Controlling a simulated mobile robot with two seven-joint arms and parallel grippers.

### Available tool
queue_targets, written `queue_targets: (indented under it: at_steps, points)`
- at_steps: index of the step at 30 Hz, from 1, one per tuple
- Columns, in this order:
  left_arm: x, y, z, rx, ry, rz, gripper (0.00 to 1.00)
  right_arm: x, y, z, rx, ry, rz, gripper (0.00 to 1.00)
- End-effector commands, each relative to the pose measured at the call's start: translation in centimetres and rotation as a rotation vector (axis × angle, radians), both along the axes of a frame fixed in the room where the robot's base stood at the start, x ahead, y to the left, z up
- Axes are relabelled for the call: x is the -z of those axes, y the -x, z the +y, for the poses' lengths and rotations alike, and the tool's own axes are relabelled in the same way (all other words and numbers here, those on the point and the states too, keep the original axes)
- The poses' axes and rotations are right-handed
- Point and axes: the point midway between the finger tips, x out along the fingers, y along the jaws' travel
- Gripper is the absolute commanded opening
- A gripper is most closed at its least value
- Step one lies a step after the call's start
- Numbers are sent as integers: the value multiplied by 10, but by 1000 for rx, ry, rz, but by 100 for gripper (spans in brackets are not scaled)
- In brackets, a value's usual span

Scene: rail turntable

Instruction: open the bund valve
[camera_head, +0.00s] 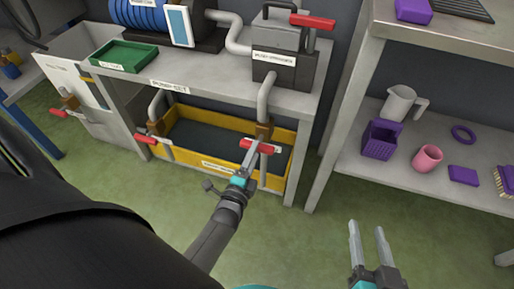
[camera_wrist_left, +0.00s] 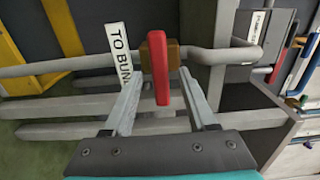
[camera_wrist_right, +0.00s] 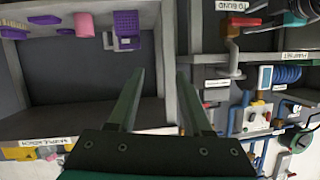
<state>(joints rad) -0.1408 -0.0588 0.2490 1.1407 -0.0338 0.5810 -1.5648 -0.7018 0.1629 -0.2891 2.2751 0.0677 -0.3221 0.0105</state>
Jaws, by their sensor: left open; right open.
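A valve with a brass body (camera_head: 264,131) and a red handle (camera_head: 258,146) sits on a grey pipe at the front of the pump bench, above the yellow bund tray (camera_head: 281,184). In the left wrist view the red handle (camera_wrist_left: 161,72) stands upright before the brass body (camera_wrist_left: 173,56), beside a "TO BUND" label (camera_wrist_left: 118,52). My left gripper (camera_head: 251,163) is open, its fingers one on each side of the red handle. I cannot tell whether they touch it. My right gripper (camera_head: 367,230) is open and empty, low over the floor.
Other red handles show at the tray's left (camera_head: 146,138), on the left cabinet (camera_head: 58,113) and on top of the pump unit (camera_head: 312,22). A shelf unit (camera_head: 340,150) with a jug (camera_head: 401,101) and purple items stands right. Green floor is free in front.

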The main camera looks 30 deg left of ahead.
Motion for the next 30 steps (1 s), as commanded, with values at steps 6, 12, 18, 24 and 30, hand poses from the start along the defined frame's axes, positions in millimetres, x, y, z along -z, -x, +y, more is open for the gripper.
queue_targets:
  at_steps: [6, 12, 18, 24, 30]
  points:
    - [1, -17, 4, 0, 0, -1, 57, -5, 3, 9, 0, -65, -99, 50]
    - [1, -27, 6, 0, 0, 0, 57, -12, 7, 13, 4, -111, -168, 50]
    - [1, -32, 8, 0, 0, 1, 57, -16, 9, 14, 7, -134, -202, 50]
    - [0, -32, 8, 0, 0, 2, 57, -16, 9, 15, 8, -136, -206, 50]
    - [0, -32, 8, 0, 0, 1, 46, -16, 9, 15, 7, -136, -205, 50]
